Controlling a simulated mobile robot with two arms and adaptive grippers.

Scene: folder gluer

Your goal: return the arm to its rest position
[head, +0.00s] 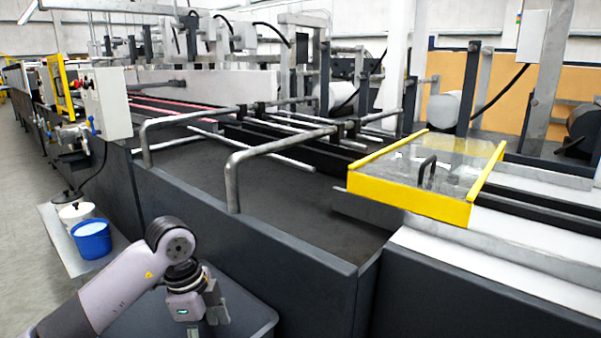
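My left arm comes in from the lower left, bent at the wrist. My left gripper (217,306) points down over the dark bin (255,315) in front of the machine. Its fingers are small and seen from the side, so whether they are open or shut cannot be told. Nothing can be made out in it. My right arm and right gripper are out of view.
The folder gluer's dark side panel (260,235) stands close beyond my arm. Bent metal rails (232,170) rise above it. A yellow-framed clear guard (420,180) is at right. A blue bucket (92,240) stands on a shelf at left. Floor is free at far left.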

